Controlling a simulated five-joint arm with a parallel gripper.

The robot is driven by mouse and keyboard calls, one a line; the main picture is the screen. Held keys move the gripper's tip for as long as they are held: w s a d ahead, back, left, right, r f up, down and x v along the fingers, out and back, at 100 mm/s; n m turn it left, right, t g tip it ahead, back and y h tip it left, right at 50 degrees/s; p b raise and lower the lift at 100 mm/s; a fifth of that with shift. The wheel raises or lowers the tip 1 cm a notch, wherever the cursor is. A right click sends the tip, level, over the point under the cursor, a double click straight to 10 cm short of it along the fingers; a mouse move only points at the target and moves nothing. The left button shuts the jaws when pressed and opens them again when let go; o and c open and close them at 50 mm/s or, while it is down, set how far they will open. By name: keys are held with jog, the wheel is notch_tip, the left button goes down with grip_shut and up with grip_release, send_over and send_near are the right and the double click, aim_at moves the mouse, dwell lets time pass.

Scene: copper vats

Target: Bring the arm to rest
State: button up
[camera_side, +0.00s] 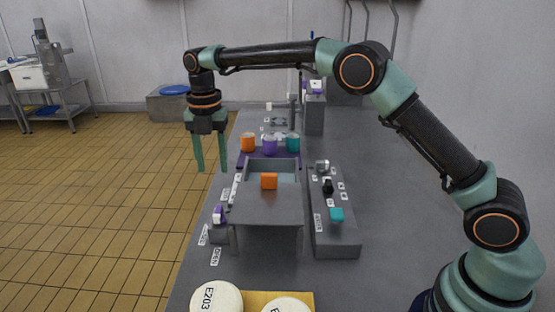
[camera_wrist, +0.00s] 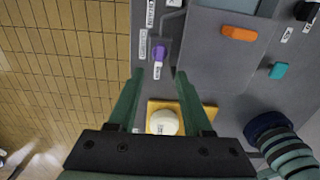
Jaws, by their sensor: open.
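My gripper (camera_side: 211,166) is open and empty, with its green fingers pointing down, at the left of the side view. It appears in the air, clear of everything. In the wrist view its two fingers (camera_wrist: 160,75) stand apart with nothing held between them. My arm arches from the lower right over the grey bench (camera_side: 385,240).
Orange (camera_side: 248,142), purple (camera_side: 270,145) and teal (camera_side: 293,143) cups stand behind.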

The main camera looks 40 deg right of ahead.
jog(key=s+d+r+m+t, duration=0.3)
jog(key=s+d+r+m, duration=0.5)
jog(key=s+r+m, duration=0.3)
jog(key=s+d+f+m+t, duration=0.1)
jog(key=s+d+f+m, duration=0.1)
jog(key=s+m, duration=0.4)
jog(key=s+d+f+m+t, duration=0.1)
jog(key=s+d+f+m, duration=0.1)
jog(key=s+m, duration=0.5)
jog(key=d+m, duration=0.1)
jog(key=m, duration=0.2)
jog(key=shift+s+d+f+t, duration=0.2)
jog(key=shift+s+f+t, duration=0.1)
jog(key=shift+f, duration=0.05)
